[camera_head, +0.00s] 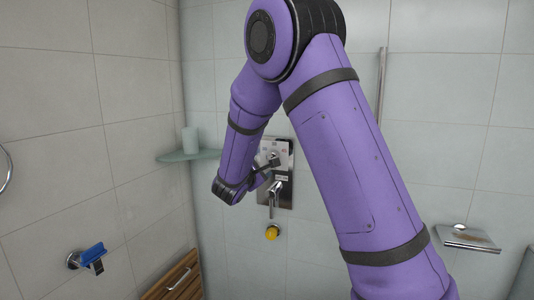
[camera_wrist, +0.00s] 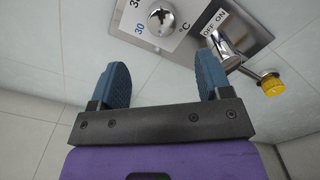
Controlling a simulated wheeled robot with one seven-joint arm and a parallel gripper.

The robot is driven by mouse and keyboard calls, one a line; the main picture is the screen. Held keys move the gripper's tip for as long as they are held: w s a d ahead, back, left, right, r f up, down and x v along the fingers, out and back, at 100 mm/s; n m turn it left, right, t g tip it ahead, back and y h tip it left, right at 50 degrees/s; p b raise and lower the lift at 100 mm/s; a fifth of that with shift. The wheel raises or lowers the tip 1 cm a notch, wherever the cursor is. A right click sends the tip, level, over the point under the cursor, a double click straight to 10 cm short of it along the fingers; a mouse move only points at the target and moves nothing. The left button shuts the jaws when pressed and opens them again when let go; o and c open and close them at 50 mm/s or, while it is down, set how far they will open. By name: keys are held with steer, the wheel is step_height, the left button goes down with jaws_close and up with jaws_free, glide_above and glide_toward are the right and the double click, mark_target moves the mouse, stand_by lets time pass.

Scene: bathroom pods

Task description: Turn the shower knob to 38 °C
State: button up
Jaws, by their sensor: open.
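The shower knob (camera_wrist: 161,18) is a round chrome dome on a metal plate (camera_wrist: 262,32) in the wrist view. A white scale beside it shows a blue "30", a partly cut-off black number and "°C". No pointer on the knob can be made out. My gripper (camera_wrist: 163,66) is open, with its two blue fingers apart and nothing between them. The knob appears beyond the fingertips, roughly in line with the gap, and looks untouched. In the head view the knob (camera_head: 272,158) is on the back-wall plate, close by my gripper (camera_head: 262,174), which my wrist partly hides.
A chrome lever (camera_head: 273,196) labelled "OFF ON" sits below the knob, with a yellow round piece (camera_head: 272,232) under it. A glass corner shelf (camera_head: 187,155) with a cup is left of my forearm. A blue-handled fitting (camera_head: 88,257) and wooden slats (camera_head: 172,277) are lower left.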

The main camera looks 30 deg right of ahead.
mark_target(272, 157)
steer(key=x, duration=1)
steer(key=shift+d, duration=0.2)
steer(key=shift+c, duration=0.2)
steer(key=c, duration=0.9)
